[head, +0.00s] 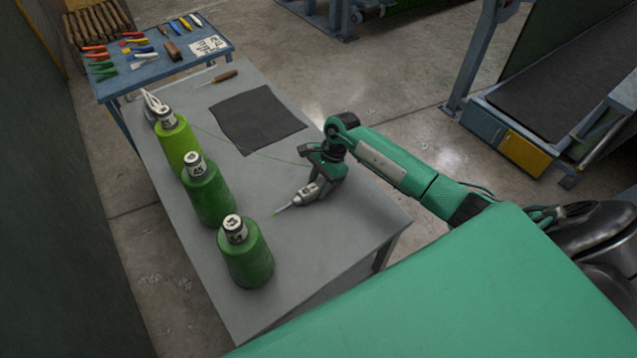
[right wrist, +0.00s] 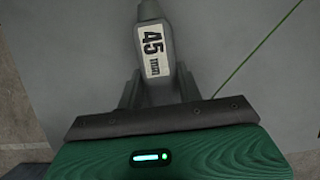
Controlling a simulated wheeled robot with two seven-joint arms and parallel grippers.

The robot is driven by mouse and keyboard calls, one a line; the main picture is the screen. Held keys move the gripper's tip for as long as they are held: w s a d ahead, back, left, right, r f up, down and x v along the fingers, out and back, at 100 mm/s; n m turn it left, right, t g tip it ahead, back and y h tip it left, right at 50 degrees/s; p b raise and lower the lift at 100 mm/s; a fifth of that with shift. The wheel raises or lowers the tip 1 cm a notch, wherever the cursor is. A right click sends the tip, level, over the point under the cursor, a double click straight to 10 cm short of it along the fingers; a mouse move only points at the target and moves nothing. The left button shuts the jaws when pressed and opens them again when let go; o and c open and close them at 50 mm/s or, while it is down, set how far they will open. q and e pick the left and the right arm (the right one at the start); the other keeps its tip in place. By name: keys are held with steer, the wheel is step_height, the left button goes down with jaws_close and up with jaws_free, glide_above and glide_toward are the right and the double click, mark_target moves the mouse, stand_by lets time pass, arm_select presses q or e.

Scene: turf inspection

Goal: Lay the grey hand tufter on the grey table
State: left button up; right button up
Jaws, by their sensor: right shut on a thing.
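The grey hand tufter (head: 308,194) is held by my right gripper (head: 320,180), low over the right part of the grey table (head: 335,228). Its thin tip points to the left in the head view. Whether it touches the tabletop, I cannot tell. In the right wrist view the tufter (right wrist: 153,50) sits between the fingers of my right gripper (right wrist: 158,88), with a "45 mm" label on its body. The lower part of the tufter is hidden by the gripper. My left gripper is not in view.
Three green yarn cones (head: 207,192) stand along the table's left side. A green thread (head: 240,149) runs across to my right gripper. A dark mat (head: 255,122) and a wooden-handled tool (head: 222,78) lie farther back. A blue tool table (head: 160,62) stands behind.

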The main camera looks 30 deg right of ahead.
steer(key=shift+f, duration=0.1)
steer(key=o, duration=1.2)
steer(key=shift+c, duration=0.2)
